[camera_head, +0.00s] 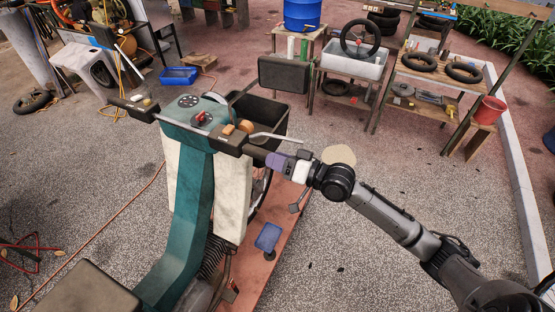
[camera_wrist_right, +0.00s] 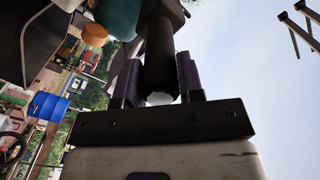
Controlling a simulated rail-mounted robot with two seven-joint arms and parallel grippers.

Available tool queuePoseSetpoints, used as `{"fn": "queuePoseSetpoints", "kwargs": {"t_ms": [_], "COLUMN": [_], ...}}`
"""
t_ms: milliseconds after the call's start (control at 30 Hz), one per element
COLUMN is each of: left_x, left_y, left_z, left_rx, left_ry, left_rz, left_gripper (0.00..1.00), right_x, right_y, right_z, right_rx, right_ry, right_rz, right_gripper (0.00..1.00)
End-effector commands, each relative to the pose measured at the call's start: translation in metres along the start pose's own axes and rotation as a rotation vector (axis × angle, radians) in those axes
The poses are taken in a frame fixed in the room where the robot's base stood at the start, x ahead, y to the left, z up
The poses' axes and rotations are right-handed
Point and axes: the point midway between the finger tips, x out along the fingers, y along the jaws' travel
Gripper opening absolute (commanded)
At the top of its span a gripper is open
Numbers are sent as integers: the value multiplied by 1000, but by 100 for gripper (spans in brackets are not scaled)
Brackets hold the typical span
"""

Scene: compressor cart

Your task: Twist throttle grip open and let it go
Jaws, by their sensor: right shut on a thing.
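A teal and cream scooter (camera_head: 190,190) stands in the middle of the head view with its handlebar toward the top. The black throttle grip (camera_head: 257,155) is at the right end of the handlebar. My right gripper (camera_head: 279,161) is shut on its outer end, with purple finger pads on both sides of it. In the right wrist view the dark grip (camera_wrist_right: 159,55) runs between the two purple fingers (camera_wrist_right: 159,80), and its pale end shows near the palm. My left gripper is not in view.
A brake lever (camera_head: 277,137) sticks out just in front of the throttle grip. A dark front basket (camera_head: 262,112) and a dark rectangular panel (camera_head: 284,74) are beyond the handlebar. Workbenches with tyres (camera_head: 418,62) stand farther back. The paved ground right of the scooter is mostly clear.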

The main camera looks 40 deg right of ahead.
Motion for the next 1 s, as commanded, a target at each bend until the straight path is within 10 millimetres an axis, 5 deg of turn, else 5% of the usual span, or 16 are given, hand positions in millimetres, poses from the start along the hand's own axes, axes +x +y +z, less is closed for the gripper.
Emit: {"fn": "queuePoseSetpoints", "kwargs": {"t_ms": [200, 233, 467, 767, 1000], "left_x": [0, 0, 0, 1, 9], "left_y": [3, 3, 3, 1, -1], "left_z": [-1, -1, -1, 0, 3], "left_rx": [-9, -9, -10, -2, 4], "left_ry": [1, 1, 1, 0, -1], "left_rz": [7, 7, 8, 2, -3], "left_gripper": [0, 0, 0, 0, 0], "right_x": [0, 0, 0, -2, -30], "right_y": [0, 0, 0, 1, 2], "right_z": [0, 0, 0, 0, 3], "right_rx": [0, 0, 1, 1, -2], "right_ry": [-1, -1, 0, 0, -2], "right_rz": [1, 1, 0, 1, 1], "right_gripper": [11, 38, 60, 60, 60]}}
